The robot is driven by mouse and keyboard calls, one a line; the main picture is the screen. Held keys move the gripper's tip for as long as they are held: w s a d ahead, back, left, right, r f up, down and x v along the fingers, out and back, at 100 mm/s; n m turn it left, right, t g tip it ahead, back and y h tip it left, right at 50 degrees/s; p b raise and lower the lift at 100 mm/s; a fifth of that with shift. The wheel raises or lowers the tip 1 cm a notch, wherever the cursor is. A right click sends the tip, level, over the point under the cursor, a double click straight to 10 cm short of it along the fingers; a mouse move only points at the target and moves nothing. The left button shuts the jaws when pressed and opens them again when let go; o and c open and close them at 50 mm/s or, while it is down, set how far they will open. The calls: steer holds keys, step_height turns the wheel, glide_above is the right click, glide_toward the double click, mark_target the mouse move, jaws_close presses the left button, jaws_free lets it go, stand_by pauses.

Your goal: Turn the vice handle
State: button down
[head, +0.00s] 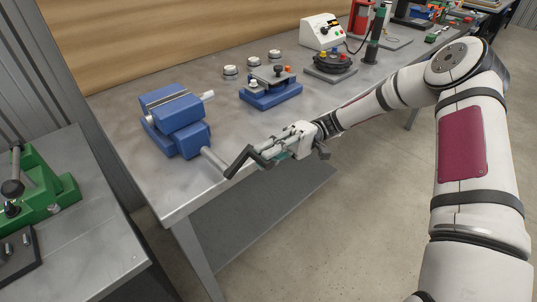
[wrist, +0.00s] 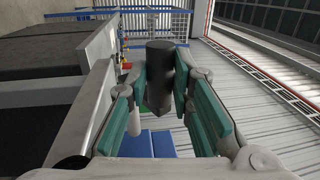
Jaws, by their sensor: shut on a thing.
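The blue vice (head: 172,122) sits on the workbench near its front left edge. A grey shaft (head: 213,160) comes out of its front and ends in a dark crank handle (head: 237,163). My gripper (head: 263,157) reaches in from the right and is shut on the handle's grip. In the wrist view, the dark cylindrical grip (wrist: 160,70) stands between the green finger pads of my gripper (wrist: 160,88). Part of the blue vice (wrist: 150,145) shows below it. The gripper partly hides the grip's end in the head view.
The grey workbench (head: 125,130) carries a small blue fixture (head: 271,95), several round metal pieces and a white control box (head: 321,32) farther back. A second bench with a green tool (head: 45,185) stands at the left. Open floor (head: 330,230) lies in front.

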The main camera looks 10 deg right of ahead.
steer(key=shift+d+f, duration=0.2)
steer(key=shift+f, duration=0.3)
steer(key=c, duration=1.4)
jaws_free()
steer(key=shift+w, duration=0.1)
steer(key=shift+r, duration=0.1)
steer(key=v, duration=1.2)
steer(key=shift+c, duration=0.3)
